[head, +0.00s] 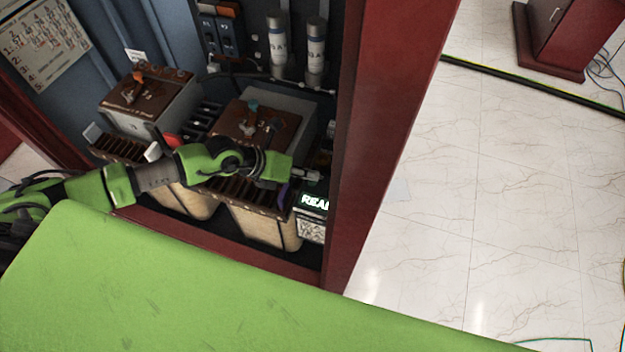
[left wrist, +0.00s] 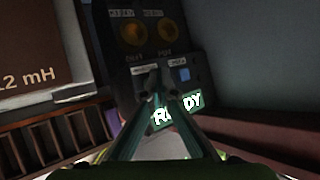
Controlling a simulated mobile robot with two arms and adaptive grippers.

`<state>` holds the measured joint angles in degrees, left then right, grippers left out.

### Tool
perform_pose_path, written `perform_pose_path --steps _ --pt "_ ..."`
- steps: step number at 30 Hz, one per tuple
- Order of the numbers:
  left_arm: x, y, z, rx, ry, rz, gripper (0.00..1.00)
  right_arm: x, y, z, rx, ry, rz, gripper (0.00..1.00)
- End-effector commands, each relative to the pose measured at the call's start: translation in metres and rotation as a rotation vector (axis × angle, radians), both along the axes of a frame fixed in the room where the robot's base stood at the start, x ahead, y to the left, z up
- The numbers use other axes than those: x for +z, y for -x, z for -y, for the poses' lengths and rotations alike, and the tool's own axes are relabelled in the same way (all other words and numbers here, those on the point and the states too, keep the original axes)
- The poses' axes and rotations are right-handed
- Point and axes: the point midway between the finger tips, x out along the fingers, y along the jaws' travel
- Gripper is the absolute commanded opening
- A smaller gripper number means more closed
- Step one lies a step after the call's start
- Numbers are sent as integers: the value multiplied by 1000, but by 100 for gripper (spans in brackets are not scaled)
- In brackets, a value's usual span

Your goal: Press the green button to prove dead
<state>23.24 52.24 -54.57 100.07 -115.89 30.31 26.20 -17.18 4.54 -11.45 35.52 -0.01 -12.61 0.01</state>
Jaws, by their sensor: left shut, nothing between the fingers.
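My left gripper (head: 314,176) reaches into the red cabinet from the left, its fingers together and empty. In the left wrist view its fingertips (left wrist: 155,78) are in front of a dark panel (left wrist: 122,75), by a small row of labels. A lit sign (head: 314,201) reads "READY" just below the gripper; it shows partly behind the fingers in the left wrist view (left wrist: 190,101). A small blue square (left wrist: 182,74) is right of the fingertips. I cannot make out a green button; the fingers cover part of the panel. Whether the fingertips touch the panel is unclear. My right gripper is not in view.
The red cabinet post (head: 375,130) stands close right of the gripper. Two round yellowish dials (left wrist: 133,32) are above the fingertips. The tiled floor (head: 480,200) at right is open.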

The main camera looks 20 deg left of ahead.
Motion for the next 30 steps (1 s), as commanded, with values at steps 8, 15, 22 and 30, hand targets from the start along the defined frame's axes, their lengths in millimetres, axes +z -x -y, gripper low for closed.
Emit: perform_pose_path --steps 8,15,22,30 --pt "-1 0 0 0 0 0 0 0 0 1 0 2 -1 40" --pt "-2 0 0 0 0 0 0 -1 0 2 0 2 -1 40" --pt "-5 0 0 1 0 -1 0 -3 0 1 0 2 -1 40" --pt "-9 0 0 0 0 0 0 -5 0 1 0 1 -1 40"
